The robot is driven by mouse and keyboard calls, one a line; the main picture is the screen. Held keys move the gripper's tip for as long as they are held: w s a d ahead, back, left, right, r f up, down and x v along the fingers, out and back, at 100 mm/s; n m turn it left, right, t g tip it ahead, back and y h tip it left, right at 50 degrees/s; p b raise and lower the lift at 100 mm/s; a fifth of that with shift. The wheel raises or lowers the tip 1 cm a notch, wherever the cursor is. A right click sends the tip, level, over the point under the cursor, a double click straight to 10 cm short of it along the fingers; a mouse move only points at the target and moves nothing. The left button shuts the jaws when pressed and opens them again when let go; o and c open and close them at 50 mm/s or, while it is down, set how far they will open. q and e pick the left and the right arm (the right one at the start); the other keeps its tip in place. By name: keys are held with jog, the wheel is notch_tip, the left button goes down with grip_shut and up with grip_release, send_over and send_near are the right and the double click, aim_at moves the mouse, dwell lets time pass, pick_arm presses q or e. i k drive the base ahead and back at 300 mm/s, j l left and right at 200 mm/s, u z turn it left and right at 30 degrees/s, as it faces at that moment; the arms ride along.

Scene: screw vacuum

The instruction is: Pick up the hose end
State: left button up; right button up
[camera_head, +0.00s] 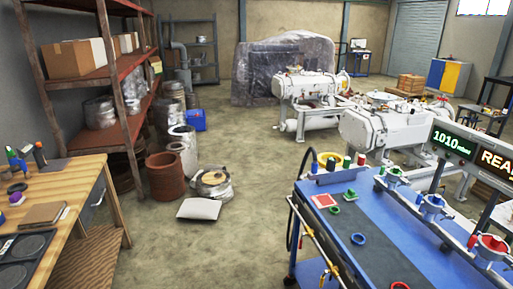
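Neither of my grippers is in view. A thin black hose (289,228) arcs over the back left corner of the blue workbench (385,235) and hangs down its left side. I cannot clearly tell where its end is. A small brass-coloured fitting (327,269) shows low at the bench's left side. Whether it belongs to the hose is too small to tell.
On the bench are red, green and blue rings, valve fittings and a display (463,146) reading 1010. White pumps (375,128) stand behind.

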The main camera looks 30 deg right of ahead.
aim_at(314, 166)
jog(key=i+l+z, duration=0.15)
jog(key=i+z, duration=0.2)
jog(key=i, duration=0.5)
jog(key=i+j+z, duration=0.1)
jog(key=i+z, duration=0.2)
jog(key=i, duration=0.5)
